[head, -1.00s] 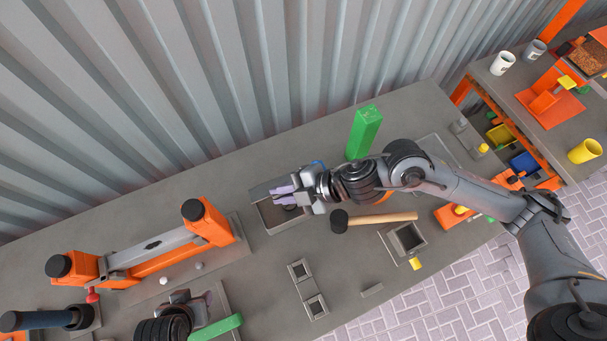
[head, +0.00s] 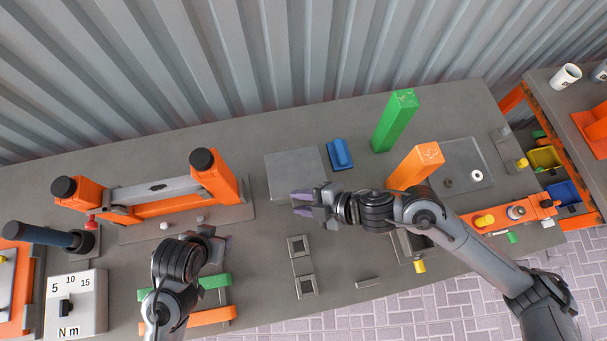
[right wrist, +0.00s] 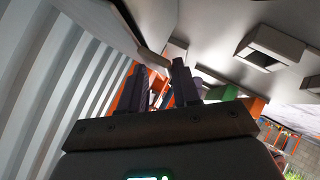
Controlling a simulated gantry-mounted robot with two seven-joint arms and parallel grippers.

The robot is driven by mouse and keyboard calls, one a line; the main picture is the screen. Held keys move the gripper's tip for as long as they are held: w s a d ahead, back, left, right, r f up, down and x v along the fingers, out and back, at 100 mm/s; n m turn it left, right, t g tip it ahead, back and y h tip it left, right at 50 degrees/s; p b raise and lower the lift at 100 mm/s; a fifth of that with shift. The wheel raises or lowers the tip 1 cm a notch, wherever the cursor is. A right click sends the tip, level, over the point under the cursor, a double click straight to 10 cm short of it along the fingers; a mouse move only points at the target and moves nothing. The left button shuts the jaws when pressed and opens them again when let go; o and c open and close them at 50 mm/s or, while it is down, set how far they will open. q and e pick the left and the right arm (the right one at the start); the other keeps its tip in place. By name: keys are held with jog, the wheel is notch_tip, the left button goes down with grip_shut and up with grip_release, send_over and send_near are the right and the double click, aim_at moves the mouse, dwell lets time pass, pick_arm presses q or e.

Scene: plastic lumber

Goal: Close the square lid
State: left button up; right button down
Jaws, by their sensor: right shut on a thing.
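The square lid (head: 296,172) is a flat grey plate that lies over its box on the table, left of the blue block in the head view. The box's inside is hidden. My right gripper (head: 302,204) is at the lid's front edge, with its purple fingers a little apart. It is shut on the lid's edge, though the contact is hard to see. The fingers of my right gripper (right wrist: 158,88) also show in the right wrist view. My left gripper (head: 220,250) is low at the left, above green and orange bars, with its jaws mostly hidden.
A blue block (head: 339,154), a green post (head: 394,122) and an orange post (head: 416,166) stand right of the lid. A piece with two square holes (head: 302,267) lies in front. An orange-grey frame (head: 155,195) stands to the left.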

pick_arm(q)
jog(key=shift+f, duration=0.1)
pick_arm(e)
jog(key=shift+s+f, duration=0.2)
jog(key=shift+f, duration=0.15)
pick_arm(q)
jog(key=shift+a, duration=0.15)
pick_arm(e)
jog(key=c, duration=1.2)
grip_release()
jog(key=shift+c, duration=0.2)
jog(key=shift+r, duration=0.1)
jog(key=shift+d+r, duration=0.1)
jog(key=shift+d, duration=0.05)
jog(key=shift+d+r, duration=0.2)
jog(key=shift+d, duration=0.05)
pick_arm(q)
jog(key=shift+r+p, duration=0.55)
pick_arm(e)
jog(key=v, duration=1)
